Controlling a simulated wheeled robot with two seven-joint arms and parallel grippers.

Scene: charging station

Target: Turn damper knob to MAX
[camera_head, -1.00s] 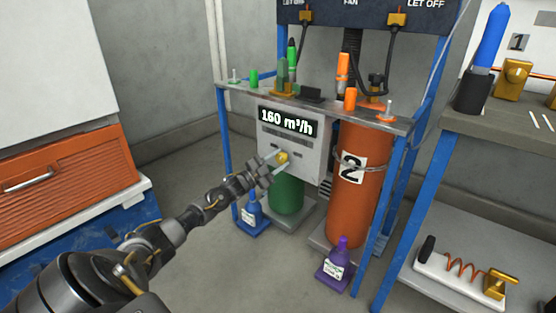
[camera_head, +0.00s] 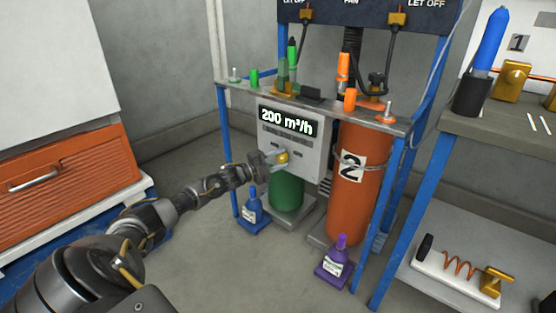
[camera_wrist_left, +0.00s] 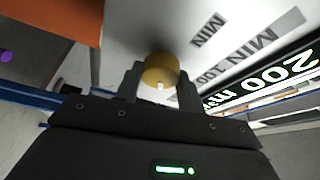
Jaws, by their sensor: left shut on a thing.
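The damper knob (camera_head: 282,157) is a small yellow round knob on the light grey panel (camera_head: 311,160). The panel's display (camera_head: 287,121) reads 200 m³/h. My left gripper (camera_head: 274,158) is at the panel, shut on the knob. In the left wrist view the gripper (camera_wrist_left: 160,80) has a finger on each side of the yellow knob (camera_wrist_left: 160,68), which shows a small white mark. The wrist view also shows printed MIN labels and the display (camera_wrist_left: 265,80). The printed scale is partly hidden by the gripper. My right gripper is not in view.
A green cylinder (camera_head: 286,190) and an orange cylinder (camera_head: 357,190) marked 2 stand under the shelf. A blue-legged bench (camera_head: 500,125) is at the right.

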